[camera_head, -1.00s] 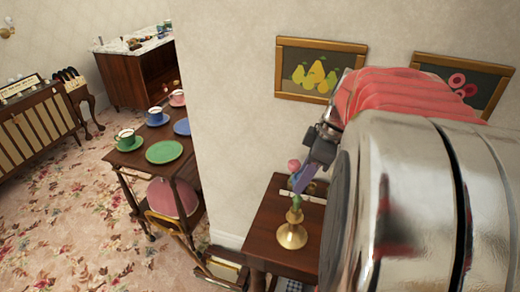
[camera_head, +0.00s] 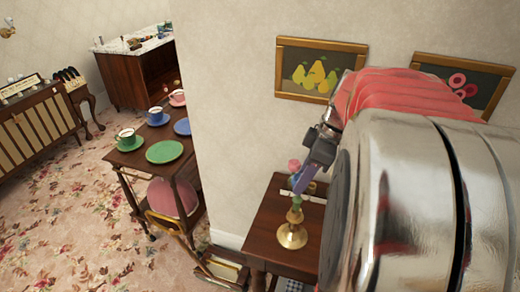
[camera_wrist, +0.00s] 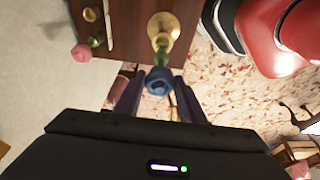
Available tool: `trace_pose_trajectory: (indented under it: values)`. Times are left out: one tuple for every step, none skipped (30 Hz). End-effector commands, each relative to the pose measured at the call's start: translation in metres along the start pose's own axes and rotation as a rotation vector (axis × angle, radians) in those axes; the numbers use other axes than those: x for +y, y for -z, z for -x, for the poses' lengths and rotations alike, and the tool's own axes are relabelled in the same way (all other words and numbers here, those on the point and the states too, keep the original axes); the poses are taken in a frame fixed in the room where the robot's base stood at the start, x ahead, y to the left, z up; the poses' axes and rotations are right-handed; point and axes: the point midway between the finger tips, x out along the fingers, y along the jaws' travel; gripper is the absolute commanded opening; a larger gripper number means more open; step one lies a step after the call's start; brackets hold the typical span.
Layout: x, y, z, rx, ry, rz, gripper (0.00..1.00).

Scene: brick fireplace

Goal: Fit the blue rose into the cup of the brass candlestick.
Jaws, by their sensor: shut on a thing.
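The blue rose (camera_wrist: 158,81) is between the fingertips of my gripper (camera_wrist: 158,88), which is shut on it. Its green stem (camera_wrist: 161,52) points toward the brass candlestick (camera_wrist: 165,25) and overlaps its top in the wrist view. In the head view my gripper (camera_head: 302,179) is above the candlestick (camera_head: 291,236), which stands upright on a small dark wooden table (camera_head: 262,236). Green shows at the candlestick's top, just under the fingers. I cannot tell how deep the stem sits in the cup. The bloom is hard to make out in the head view.
A pink rose (camera_wrist: 81,52) with green below it is beside a second brass piece (camera_wrist: 90,14) on the same table. The wall with a pear picture (camera_head: 319,72) is close behind. A table with cups and plates (camera_head: 164,152) stands to the left.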

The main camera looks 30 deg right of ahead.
Motion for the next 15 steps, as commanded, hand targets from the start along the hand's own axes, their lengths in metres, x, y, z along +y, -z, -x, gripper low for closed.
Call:
trace_pose_trajectory:
  values:
    - [-0.0001,-0.0002,-0.001,0.0,0.0,0.0,0.2]
    - [0.0,-0.0004,-0.0015,0.0,0.0,0.0,0.2]
    - [-0.0001,-0.0006,-0.0021,0.0,0.001,0.0,0.2]
    - [-0.0001,-0.0007,-0.0026,0.0,0.001,0.0,0.2]
    - [-0.0001,-0.0009,-0.0031,0.0,0.001,0.0,0.2]
    - [-0.0001,-0.0011,-0.0038,0.0,0.001,0.0,0.2]
    - [-0.0001,-0.0012,-0.0043,0.0,0.001,0.0,0.2]
    - [-0.0001,-0.0014,-0.0048,0.0,0.001,0.0,0.2]
    - [-0.0001,-0.0016,-0.0055,0.0,0.001,0.0,0.2]
    - [-0.0001,-0.0017,-0.006,0.0,0.001,0.0,0.2]
    - [-0.0001,-0.0019,-0.0065,0.0,0.001,0.0,0.2]
    - [0.0,-0.0021,-0.0072,0.0,0.001,0.0,0.2]
    - [0.0,-0.0023,-0.0077,0.0,0.001,0.0,0.2]
    - [0.0,-0.0025,-0.0083,0.0,0.0,0.0,0.2]
    - [0.0,-0.0027,-0.009,0.0,0.0,0.0,0.2]
